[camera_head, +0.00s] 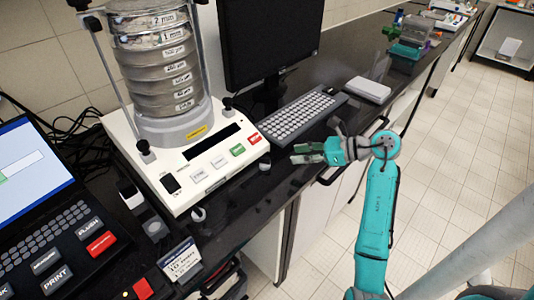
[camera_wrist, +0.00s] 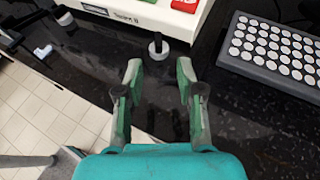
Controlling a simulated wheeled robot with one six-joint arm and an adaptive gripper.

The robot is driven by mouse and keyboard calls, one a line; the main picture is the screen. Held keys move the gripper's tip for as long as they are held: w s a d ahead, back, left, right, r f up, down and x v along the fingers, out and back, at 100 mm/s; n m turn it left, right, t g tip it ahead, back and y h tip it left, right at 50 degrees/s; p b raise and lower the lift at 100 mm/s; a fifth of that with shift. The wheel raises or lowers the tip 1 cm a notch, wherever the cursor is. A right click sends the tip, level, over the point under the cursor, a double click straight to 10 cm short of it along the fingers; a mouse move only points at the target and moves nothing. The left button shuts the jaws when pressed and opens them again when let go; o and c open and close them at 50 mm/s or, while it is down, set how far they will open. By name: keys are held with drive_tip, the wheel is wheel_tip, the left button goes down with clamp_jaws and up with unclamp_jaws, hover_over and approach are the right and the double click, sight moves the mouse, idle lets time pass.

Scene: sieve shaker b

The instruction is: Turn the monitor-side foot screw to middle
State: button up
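The sieve shaker (camera_head: 190,150) stands on the dark bench with its stack of sieves. Its monitor-side foot screw (camera_wrist: 158,47), a pale round knob with a black stem, shows at the shaker's corner in the wrist view. My gripper (camera_wrist: 158,75) is open and empty, with its two green-grey fingers pointing toward this knob. The knob is ahead of the fingertips, about midway between them and apart from them. In the head view my gripper (camera_head: 308,153) is over the bench's front edge, right of the shaker. The other front foot screw (camera_head: 197,214) shows at the shaker's left front.
The keyboard (camera_head: 300,115) lies right of the shaker, in front of the monitor (camera_head: 270,40). The control panel (camera_head: 60,240) and a small sign (camera_head: 180,262) are at the left. Bare bench top lies between shaker and keyboard.

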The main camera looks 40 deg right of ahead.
sight(266, 159)
drive_tip(key=shift+a+f, duration=0.1)
drive_tip(key=shift+f, duration=0.15)
drive_tip(key=shift+w+a+f, duration=0.15)
drive_tip(key=shift+w, duration=0.05)
drive_tip(key=x, duration=1)
clamp_jaws()
